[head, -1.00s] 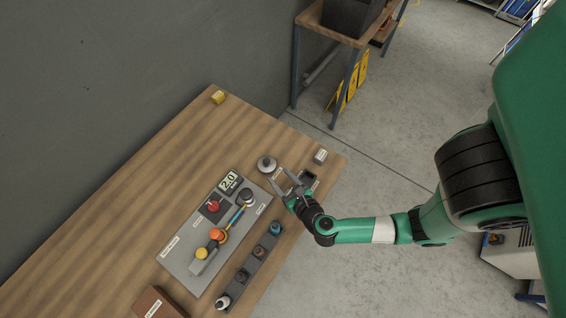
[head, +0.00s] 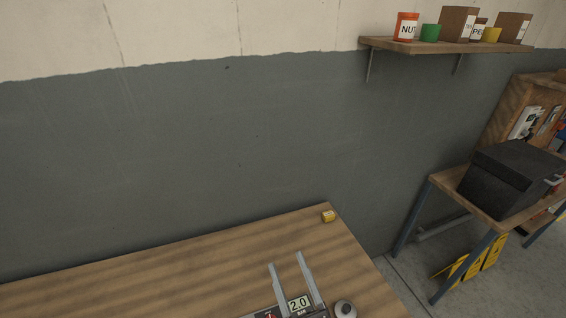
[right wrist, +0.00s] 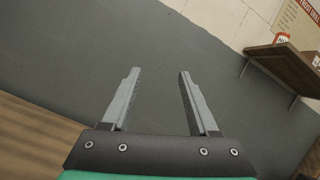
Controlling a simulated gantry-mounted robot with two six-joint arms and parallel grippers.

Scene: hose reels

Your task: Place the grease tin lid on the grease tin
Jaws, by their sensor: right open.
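A round grey metal piece with a knob-like top (head: 344,310) shows at the bottom edge, right of the gripper. I cannot tell whether it is the grease tin or its lid. No other piece that could be the tin or lid is in view. My left gripper is not in view.
A wall shelf (head: 430,46) holds several containers. A side table with a black box (head: 510,178) stands at the right.

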